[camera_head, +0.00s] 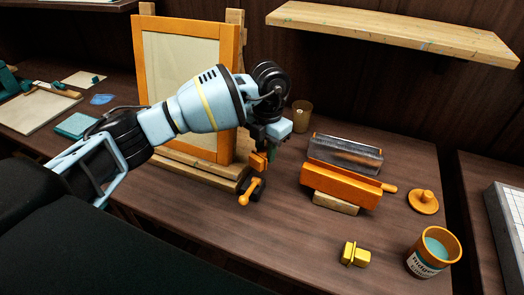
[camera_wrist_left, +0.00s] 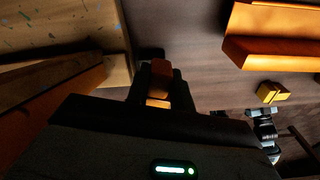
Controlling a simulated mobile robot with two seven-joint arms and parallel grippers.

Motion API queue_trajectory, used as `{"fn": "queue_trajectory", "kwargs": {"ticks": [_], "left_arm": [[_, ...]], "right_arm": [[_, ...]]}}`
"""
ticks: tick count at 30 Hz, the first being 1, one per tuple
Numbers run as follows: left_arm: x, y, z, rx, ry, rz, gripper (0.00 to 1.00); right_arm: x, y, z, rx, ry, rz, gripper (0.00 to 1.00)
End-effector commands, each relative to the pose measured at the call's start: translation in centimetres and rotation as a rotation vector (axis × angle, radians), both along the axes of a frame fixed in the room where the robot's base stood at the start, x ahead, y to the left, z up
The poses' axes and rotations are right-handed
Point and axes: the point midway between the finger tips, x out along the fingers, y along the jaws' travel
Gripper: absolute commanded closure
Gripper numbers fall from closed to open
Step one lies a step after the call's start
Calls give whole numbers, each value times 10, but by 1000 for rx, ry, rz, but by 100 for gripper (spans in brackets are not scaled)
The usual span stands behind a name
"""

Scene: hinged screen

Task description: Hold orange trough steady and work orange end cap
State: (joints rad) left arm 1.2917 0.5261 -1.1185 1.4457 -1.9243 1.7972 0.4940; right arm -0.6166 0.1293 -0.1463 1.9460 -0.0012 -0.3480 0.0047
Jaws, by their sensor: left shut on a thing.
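The orange trough (camera_head: 340,186) lies slanted on a pale wooden block on the table, right of my left gripper. It also shows at the upper right of the left wrist view (camera_wrist_left: 275,50). My left gripper (camera_head: 262,150) is shut on a small orange piece (camera_wrist_left: 160,80), apart from the trough. Below it is a dark clamp-like part with an orange handle (camera_head: 249,192); whether they join is unclear. A round orange piece with a knob (camera_head: 425,201) lies right of the trough. I cannot tell which orange piece is the end cap.
An orange-edged framed screen (camera_head: 185,70) stands behind my left arm. A grey-and-clear trough-like piece (camera_head: 345,155) lies behind the orange trough. A yellow block (camera_head: 355,254) and an orange-rimmed can (camera_head: 433,253) stand in front. A shelf (camera_head: 395,33) hangs above. The table front is mostly clear.

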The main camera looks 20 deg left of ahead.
Motion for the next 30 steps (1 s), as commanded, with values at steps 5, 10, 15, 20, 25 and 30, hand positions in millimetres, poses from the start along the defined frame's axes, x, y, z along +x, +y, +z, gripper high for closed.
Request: {"fn": "queue_trajectory", "kwargs": {"ticks": [5, 10, 15, 20, 25, 30], "left_arm": [[11, -1, -8, -1, -6, 321, 100], [21, -2, -14, 0, -13, 627, 100], [30, -2, -22, 2, -21, 931, 100], [37, -3, -29, 8, -27, 1213, 100], [44, -3, -36, 16, -33, 1490, 100], [48, -2, -41, 22, -38, 1691, 100]], "right_arm": [[0, 0, 0, 0, 0, 0, 64], [0, 0, 0, 0, 0, 0, 64], [0, 0, 0, 0, 0, 0, 64], [0, 0, 0, 0, 0, 0, 64], [0, 0, 0, 0, 0, 0, 64], [0, 0, 0, 0, 0, 0, 64]]}}
